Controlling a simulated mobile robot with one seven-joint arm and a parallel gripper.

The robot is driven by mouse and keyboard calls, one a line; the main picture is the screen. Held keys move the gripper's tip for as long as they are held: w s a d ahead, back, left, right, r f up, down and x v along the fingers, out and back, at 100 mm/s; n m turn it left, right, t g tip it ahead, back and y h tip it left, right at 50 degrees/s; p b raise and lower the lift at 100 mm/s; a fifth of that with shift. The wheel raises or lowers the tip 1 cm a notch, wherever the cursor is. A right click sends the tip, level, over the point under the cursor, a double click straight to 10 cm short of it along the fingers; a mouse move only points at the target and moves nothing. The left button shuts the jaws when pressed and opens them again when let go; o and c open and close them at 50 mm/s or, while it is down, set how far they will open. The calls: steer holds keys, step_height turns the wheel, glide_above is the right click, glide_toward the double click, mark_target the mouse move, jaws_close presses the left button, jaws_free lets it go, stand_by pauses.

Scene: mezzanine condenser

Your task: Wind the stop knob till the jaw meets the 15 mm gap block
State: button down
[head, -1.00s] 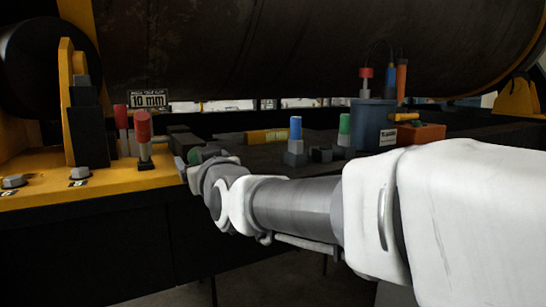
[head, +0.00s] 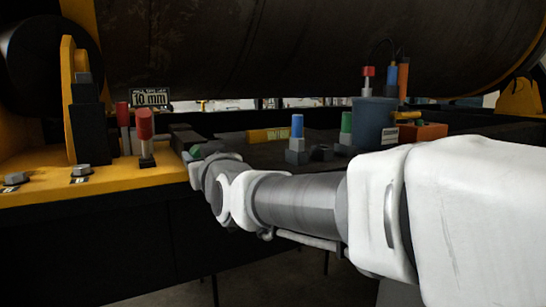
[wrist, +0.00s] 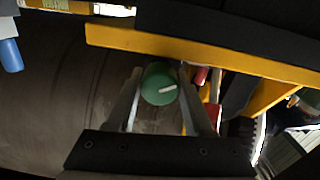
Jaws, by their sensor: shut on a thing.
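A round green knob (wrist: 158,84) with a white line on its face sits between the fingers of my gripper (wrist: 160,75) in the wrist view. It looks like the stop knob, and the gripper is shut on it. The white line points slightly up to the right. In the head view my arm reaches left to the bench edge, and its wrist hides most of the gripper and knob. Blocks with a blue handle (head: 297,126) and a green handle (head: 346,124) stand on the bench. I cannot tell which is the 15 mm block. The jaw is not clearly seen.
Red-handled pieces (head: 146,126) stand on the yellow frame (head: 100,180) at left, below a sign (head: 151,98) reading 10 mm. A blue-grey container (head: 374,122) holds tools beside an orange box (head: 422,131). A large dark cylinder (head: 300,45) hangs close above.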

steer(key=m+b, duration=0.3)
steer(key=m, duration=0.1)
steer(key=shift+f+b, duration=0.2)
steer(key=shift+b, duration=0.2)
steer(key=shift+r+m+b, duration=0.1)
steer(key=shift+m+b, duration=0.7)
steer(key=shift+m, duration=0.7)
steer(key=shift+c, duration=1.5)
jaws_free()
